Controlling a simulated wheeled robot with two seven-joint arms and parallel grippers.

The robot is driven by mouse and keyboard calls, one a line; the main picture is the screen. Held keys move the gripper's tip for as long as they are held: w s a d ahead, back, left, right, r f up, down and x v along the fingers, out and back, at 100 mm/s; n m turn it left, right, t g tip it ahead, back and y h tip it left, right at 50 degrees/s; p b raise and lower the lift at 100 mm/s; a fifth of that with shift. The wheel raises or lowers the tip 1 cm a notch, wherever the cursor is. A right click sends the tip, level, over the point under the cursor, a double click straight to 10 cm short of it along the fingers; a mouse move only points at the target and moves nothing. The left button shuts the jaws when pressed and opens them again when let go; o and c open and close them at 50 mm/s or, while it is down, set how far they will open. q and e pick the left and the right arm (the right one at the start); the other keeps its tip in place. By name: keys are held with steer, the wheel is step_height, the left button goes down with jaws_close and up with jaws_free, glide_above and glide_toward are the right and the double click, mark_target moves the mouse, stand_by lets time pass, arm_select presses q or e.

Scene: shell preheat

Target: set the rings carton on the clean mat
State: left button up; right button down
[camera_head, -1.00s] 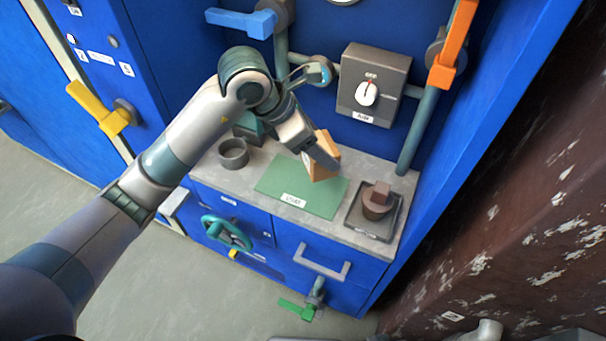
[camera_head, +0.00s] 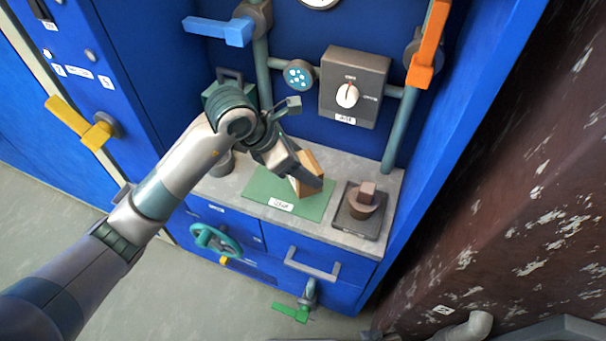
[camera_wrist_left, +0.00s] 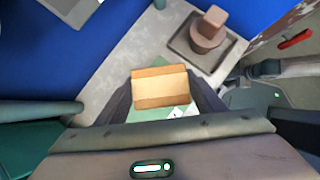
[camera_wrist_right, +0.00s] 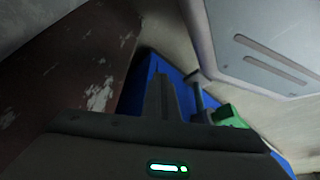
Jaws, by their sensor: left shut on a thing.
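The rings carton (camera_head: 311,161) is an orange-tan box, tilted in the head view, over the right part of the green clean mat (camera_head: 262,189). My left gripper (camera_head: 303,174) is shut on it from the left. In the left wrist view the carton (camera_wrist_left: 160,88) sits between the two fingers, with the mat (camera_wrist_left: 148,115) showing below it. I cannot tell whether the carton touches the mat. The fingers hide part of the carton. My right gripper (camera_wrist_right: 161,95) shows only in its own wrist view, fingers together and empty.
Right of the mat, a dark tray (camera_head: 347,216) holds a brown lidded piece (camera_head: 363,199). A grey cup (camera_head: 222,164) stands to the left, partly behind my arm. A dial box (camera_head: 354,88) and pipes are on the blue wall behind. A rusty wall (camera_head: 500,190) stands at the right.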

arm_select(q)
steer(key=shift+f, duration=0.3)
arm_select(e)
steer(key=shift+a+f, duration=0.1)
arm_select(q)
step_height(320, 180, down, 3)
steer(key=shift+r, duration=0.15)
steer(key=shift+f, duration=0.5)
arm_select(e)
steer(key=shift+w+a+r+t, duration=0.15)
steer(key=shift+w+r+t, duration=0.15)
steer(key=shift+w, duration=0.35)
